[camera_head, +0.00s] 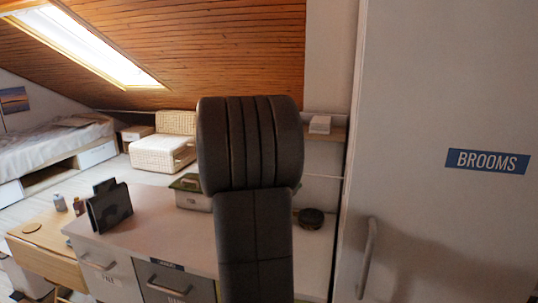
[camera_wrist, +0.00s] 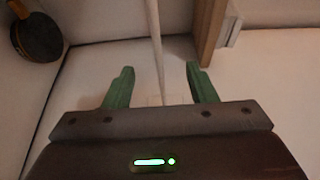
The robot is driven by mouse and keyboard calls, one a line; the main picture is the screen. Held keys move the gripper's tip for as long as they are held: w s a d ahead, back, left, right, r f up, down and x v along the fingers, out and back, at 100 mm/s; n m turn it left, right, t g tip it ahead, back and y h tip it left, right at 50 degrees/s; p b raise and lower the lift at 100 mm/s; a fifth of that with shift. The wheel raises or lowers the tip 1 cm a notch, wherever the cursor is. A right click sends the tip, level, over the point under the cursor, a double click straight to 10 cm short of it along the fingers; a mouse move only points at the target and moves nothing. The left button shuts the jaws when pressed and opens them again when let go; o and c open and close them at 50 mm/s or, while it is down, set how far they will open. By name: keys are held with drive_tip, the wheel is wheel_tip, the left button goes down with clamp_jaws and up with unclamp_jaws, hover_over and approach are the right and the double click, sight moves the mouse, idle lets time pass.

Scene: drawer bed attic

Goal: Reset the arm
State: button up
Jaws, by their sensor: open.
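My gripper (camera_wrist: 160,86) shows in the wrist view with its two green fingers spread apart. Nothing is held between the fingers. A thin pale rod or edge runs behind the gap between them, with a pale wall surface around it. In the head view my dark arm stands upright in the middle, in front of the counter (camera_head: 160,240), and my gripper is not visible there.
A tall cabinet labelled BROOMS (camera_head: 440,90) with a vertical handle (camera_head: 367,258) fills the right. On the counter are a dark rack (camera_head: 109,208), a box (camera_head: 190,198) and a round black object (camera_head: 311,218), perhaps also in the wrist view (camera_wrist: 36,38). A wooden table (camera_head: 45,250) stands left.

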drive_tip(key=s+d, duration=0.3)
drive_tip(key=d, duration=0.8)
drive_tip(key=b+v, duration=0.1)
drive_tip(key=v, duration=1.1)
drive_tip(key=shift+s+b, duration=0.2)
drive_tip(key=shift+b, duration=0.15)
